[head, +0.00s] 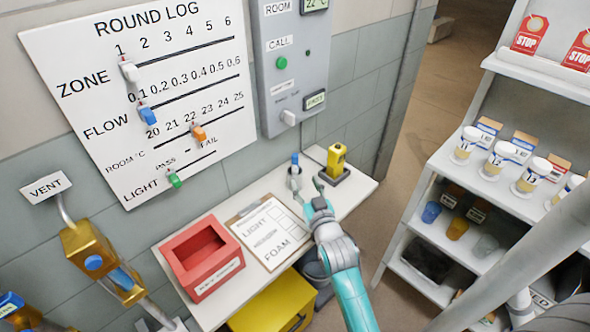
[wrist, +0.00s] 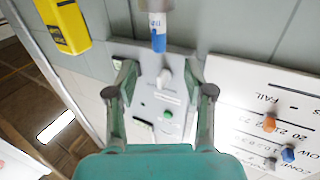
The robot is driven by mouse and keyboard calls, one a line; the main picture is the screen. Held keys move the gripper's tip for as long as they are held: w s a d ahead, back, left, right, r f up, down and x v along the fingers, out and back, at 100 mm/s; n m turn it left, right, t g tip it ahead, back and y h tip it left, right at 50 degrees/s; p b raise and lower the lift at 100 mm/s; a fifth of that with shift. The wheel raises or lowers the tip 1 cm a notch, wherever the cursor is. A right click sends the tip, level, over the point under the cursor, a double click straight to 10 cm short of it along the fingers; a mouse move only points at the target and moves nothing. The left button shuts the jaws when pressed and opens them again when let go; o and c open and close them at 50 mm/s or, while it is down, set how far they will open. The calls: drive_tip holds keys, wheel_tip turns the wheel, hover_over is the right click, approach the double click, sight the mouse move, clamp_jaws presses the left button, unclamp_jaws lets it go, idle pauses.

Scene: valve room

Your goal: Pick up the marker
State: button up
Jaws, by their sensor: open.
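The marker (head: 295,160) stands upright at the back of the white bench, with its blue end up, close to my gripper. In the wrist view the marker (wrist: 158,28) is white with a blue end, and its other end meets a grey holder at the top edge. My gripper (head: 307,184) is at the back of the bench, beside the marker. In the wrist view my gripper (wrist: 161,78) is open and empty, and the marker lies beyond the fingertips, in line with the gap. My fingers partly hide the marker's foot in the head view.
A yellow device (head: 337,159) stands just right of the marker. A clipboard (head: 268,232) and an open red box (head: 205,260) lie to the left on the bench. The wall panel (head: 290,80) and round log board (head: 140,95) are behind. A shelf (head: 440,160) stands right.

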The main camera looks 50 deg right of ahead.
sight(296, 162)
drive_tip(key=shift+x, duration=5.65)
drive_tip(key=shift+s+d+r, duration=0.1)
drive_tip(key=shift+d, duration=0.05)
drive_tip(key=c, duration=1)
